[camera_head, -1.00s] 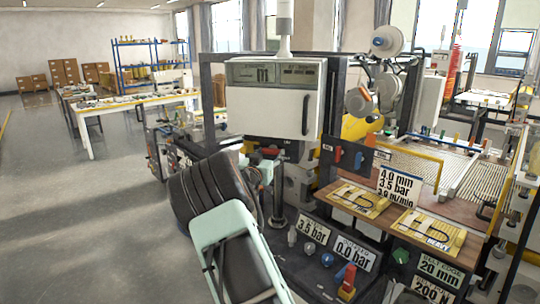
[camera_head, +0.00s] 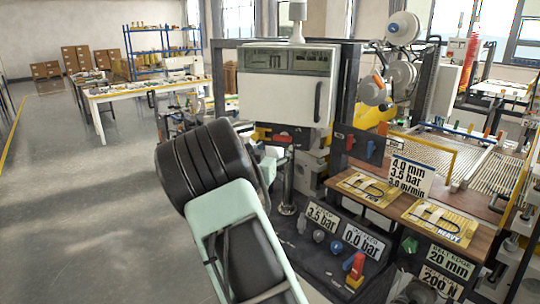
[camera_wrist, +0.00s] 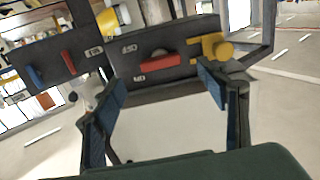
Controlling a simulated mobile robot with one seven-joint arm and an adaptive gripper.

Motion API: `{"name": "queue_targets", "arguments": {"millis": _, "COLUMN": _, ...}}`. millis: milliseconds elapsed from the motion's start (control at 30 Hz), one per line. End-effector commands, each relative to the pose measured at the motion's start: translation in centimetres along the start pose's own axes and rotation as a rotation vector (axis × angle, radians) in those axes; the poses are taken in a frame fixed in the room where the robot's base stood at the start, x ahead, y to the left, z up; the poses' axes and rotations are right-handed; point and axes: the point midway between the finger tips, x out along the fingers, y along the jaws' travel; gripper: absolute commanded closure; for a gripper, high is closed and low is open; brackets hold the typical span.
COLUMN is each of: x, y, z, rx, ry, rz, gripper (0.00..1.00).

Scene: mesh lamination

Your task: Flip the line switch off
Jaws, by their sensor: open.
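A red handle (camera_wrist: 160,60) sits on a dark panel (camera_wrist: 125,72) with small labels, which I cannot read, in the wrist view. I take it to be the line switch. In the head view the red handle (camera_head: 282,138) shows under the white cabinet, just past my arm. My gripper (camera_wrist: 160,95) is open and empty, its two blue-padded fingers spread either side of the handle in the picture. I see no contact. The gripper is mostly hidden behind my arm in the head view.
Another dark panel has a blue lever (camera_head: 371,148) and a red lever (camera_head: 349,142). A white cabinet (camera_head: 280,97) stands above the red handle. Below are knobs and a red-yellow switch (camera_head: 356,270). The wooden shelf (camera_head: 390,207) holds plates. The floor at left is clear.

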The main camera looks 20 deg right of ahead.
Motion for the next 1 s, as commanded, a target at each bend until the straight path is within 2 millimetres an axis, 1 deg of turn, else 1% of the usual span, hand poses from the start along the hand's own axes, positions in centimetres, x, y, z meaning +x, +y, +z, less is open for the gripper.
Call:
{"name": "queue_targets", "arguments": {"millis": 33, "x": -1.0, "y": -0.1, "z": 0.0, "rx": 0.001, "ry": -0.002, "rz": -0.002, "gripper": 0.33}}
{"name": "queue_targets", "arguments": {"millis": 133, "x": -2.5, "y": 0.0, "z": 0.0, "rx": 0.000, "ry": -0.002, "rz": -0.001, "gripper": 0.33}}
{"name": "queue_targets", "arguments": {"millis": 200, "x": -3.2, "y": -0.1, "z": 0.0, "rx": 0.000, "ry": 0.000, "rz": -0.001, "gripper": 0.33}}
{"name": "queue_targets", "arguments": {"millis": 333, "x": -4.0, "y": 0.0, "z": 0.0, "rx": -0.001, "ry": -0.001, "rz": 0.000, "gripper": 0.33}}
{"name": "queue_targets", "arguments": {"millis": 833, "x": -4.2, "y": 0.0, "z": -0.1, "rx": 0.000, "ry": 0.000, "rz": 0.001, "gripper": 0.33}}
{"name": "queue_targets", "arguments": {"millis": 933, "x": -3.9, "y": 0.4, "z": -1.1, "rx": 0.009, "ry": 0.005, "rz": 0.007, "gripper": 0.33}}
{"name": "queue_targets", "arguments": {"millis": 967, "x": -3.8, "y": 0.6, "z": -1.8, "rx": 0.014, "ry": 0.007, "rz": 0.011, "gripper": 0.33}}
{"name": "queue_targets", "arguments": {"millis": 1000, "x": -3.5, "y": 1.0, "z": -2.8, "rx": 0.022, "ry": 0.012, "rz": 0.017, "gripper": 0.33}}
